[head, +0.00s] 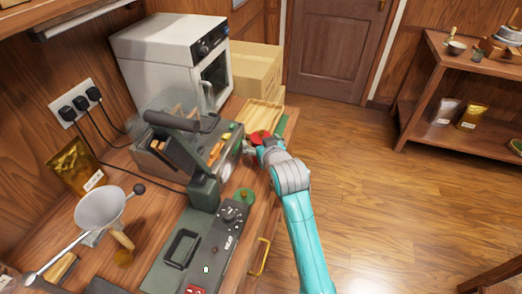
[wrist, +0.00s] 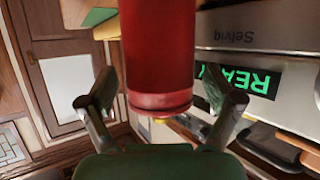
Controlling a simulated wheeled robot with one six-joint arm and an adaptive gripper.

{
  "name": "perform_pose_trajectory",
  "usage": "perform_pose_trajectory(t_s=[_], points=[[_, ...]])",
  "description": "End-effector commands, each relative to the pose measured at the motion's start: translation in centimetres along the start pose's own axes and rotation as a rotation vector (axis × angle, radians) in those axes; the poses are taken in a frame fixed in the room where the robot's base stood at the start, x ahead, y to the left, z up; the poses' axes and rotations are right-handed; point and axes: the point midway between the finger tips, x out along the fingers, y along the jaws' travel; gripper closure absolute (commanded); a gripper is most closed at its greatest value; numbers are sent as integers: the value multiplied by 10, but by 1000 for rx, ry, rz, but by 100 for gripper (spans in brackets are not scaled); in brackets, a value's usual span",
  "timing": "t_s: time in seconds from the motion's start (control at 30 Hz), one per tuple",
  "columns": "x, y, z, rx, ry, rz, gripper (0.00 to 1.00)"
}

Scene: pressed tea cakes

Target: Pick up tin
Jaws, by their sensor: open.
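The tin, a red cylinder (wrist: 158,45), fills the upper middle of the wrist view, its top running out of the picture. In the head view only a small red part of the tin (head: 257,137) shows past my arm. My gripper (wrist: 160,88) is open, with one finger on each side of the tin and a visible gap at each side. In the head view my gripper (head: 260,146) is at the counter's right edge, mostly hidden by my own wrist.
A grey machine (wrist: 260,35) with a lit green display stands close beside the tin. A wooden tray (head: 263,115), a cardboard box (head: 258,70) and a white oven (head: 160,60) are behind. A dark press (head: 203,190) stands left of my arm. The floor (head: 350,180) at right is clear.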

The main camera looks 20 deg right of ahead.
Motion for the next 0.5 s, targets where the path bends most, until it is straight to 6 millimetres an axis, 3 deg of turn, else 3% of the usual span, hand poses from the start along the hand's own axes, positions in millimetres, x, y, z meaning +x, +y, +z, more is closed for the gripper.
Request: perform_pose_trajectory(t_s=[0.33,0.5], points=[[7,0,0,0,1,0,12],[7,0,0,0,1,0,54]])
